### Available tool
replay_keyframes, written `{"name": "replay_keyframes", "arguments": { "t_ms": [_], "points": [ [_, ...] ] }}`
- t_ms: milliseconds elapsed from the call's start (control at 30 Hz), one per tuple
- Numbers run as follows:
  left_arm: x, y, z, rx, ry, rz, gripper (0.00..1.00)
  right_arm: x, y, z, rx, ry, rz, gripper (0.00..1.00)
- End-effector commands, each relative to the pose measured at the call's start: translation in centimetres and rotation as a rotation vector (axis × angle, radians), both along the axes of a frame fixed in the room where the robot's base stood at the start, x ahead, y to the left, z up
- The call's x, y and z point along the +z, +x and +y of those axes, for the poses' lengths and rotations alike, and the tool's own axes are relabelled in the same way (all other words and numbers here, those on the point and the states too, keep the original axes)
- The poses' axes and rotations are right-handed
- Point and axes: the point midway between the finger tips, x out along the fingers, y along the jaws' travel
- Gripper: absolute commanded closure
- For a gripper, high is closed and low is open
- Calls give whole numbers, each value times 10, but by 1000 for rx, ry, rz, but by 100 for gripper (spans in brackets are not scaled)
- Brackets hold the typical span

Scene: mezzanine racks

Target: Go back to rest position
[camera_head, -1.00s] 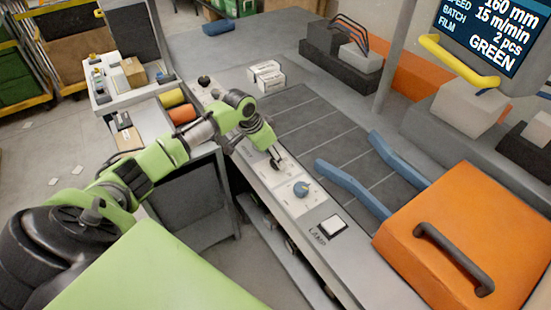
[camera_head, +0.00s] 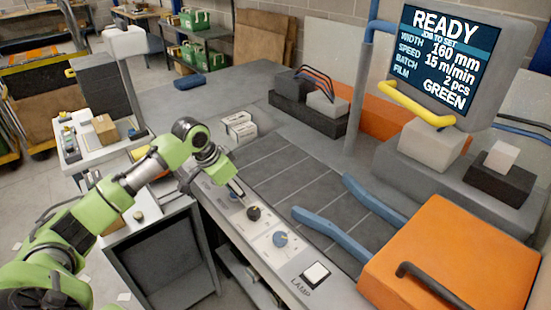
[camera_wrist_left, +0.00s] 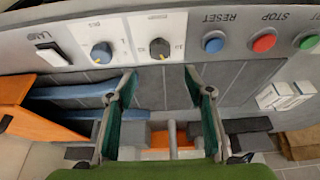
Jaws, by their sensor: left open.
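My left gripper (camera_head: 234,188) hangs above the slanted control panel in the head view, at the end of the green arm from the left. In the left wrist view its two fingers (camera_wrist_left: 160,88) are spread apart with nothing between them. The black knob (camera_head: 253,213) and the blue knob (camera_head: 280,239) stand on the panel to the lower right of the gripper. Both knobs also show in the wrist view, one at the left (camera_wrist_left: 102,52) and one near the middle (camera_wrist_left: 159,48). My right gripper is not in view.
A screen (camera_head: 445,55) reads READY. Small white boxes (camera_head: 238,127) lie behind the panel. Blue rails (camera_head: 330,233) and an orange cover (camera_head: 450,260) lie to the right. A lamp button (camera_head: 316,273) is at the panel's front end. A cart (camera_head: 160,235) stands below the arm.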

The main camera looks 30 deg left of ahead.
Motion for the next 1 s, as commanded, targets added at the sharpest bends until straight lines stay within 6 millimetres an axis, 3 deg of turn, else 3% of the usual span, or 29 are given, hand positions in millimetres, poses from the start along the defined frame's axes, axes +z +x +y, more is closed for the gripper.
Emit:
{"name": "replay_keyframes", "arguments": {
  "t_ms": [167, 267, 333, 500, 700, 800, 1000],
  "points": [
    [-2, -1, -2, -4, 0, 2, 52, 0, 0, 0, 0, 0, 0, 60],
    [-19, -9, -18, -27, 6, 16, 52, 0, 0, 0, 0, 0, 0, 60],
    [-42, -22, -41, -59, 13, 33, 52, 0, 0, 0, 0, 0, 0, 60],
    [-107, -82, -119, -135, 25, 61, 52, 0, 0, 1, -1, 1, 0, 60],
    [-141, -161, -184, -106, 13, 53, 52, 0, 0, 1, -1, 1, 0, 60],
    [-143, -192, -198, -54, 11, 48, 52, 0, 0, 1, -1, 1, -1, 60],
    [-138, -235, -203, 55, 18, 50, 52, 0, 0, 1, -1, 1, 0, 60]
  ]
}}
